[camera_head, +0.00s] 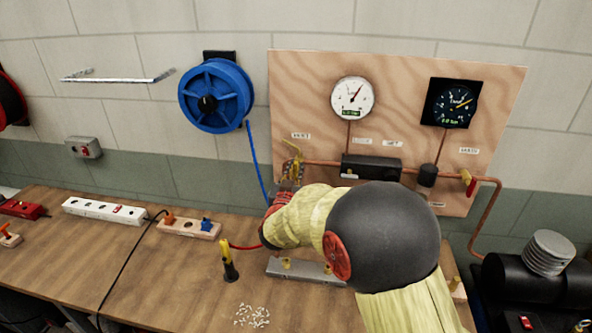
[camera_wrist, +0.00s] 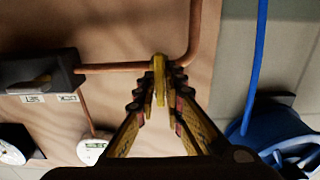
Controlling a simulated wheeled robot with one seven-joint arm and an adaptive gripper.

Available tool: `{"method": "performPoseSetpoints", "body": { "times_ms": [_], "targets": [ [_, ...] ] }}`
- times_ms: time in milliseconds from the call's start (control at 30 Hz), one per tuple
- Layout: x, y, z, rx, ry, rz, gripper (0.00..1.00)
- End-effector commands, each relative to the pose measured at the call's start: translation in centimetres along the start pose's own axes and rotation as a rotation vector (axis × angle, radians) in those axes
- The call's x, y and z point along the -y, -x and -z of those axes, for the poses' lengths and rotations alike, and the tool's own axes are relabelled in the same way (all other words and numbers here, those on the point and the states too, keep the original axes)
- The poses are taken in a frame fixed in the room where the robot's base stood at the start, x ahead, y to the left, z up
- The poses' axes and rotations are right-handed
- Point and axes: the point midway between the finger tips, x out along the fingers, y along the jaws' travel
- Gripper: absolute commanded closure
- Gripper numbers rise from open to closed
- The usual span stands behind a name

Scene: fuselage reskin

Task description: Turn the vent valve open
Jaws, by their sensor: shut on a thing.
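The yellow handle of the vent valve (camera_wrist: 159,75) stands on the copper pipe, near the pipe's bend in the wrist view. My gripper (camera_wrist: 160,98) has its two yellow and black fingers on either side of this handle, shut on it. In the head view my gripper (camera_head: 291,168) is at the left end of the copper pipe, just under a small label on the plywood board (camera_head: 410,80).
A black block (camera_head: 371,167) sits on the pipe right of my gripper, with a white gauge (camera_head: 352,97) above. A red-handled valve (camera_head: 468,184) is farther right. A blue reel (camera_head: 216,96) with a hanging blue hose (camera_head: 256,160) is close on the left. The workbench (camera_head: 150,260) lies below.

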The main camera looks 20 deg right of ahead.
Motion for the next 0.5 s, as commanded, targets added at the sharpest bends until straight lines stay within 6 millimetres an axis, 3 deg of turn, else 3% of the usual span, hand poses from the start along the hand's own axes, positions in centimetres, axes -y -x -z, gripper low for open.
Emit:
{"method": "performPoseSetpoints", "body": {
  "times_ms": [267,500],
  "targets": [
    [0.08,0.02,0.09,0.003,0.101,0.001,1.0],
    [0.21,0.03,0.16,0.004,0.294,0.002,1.0]
  ]
}}
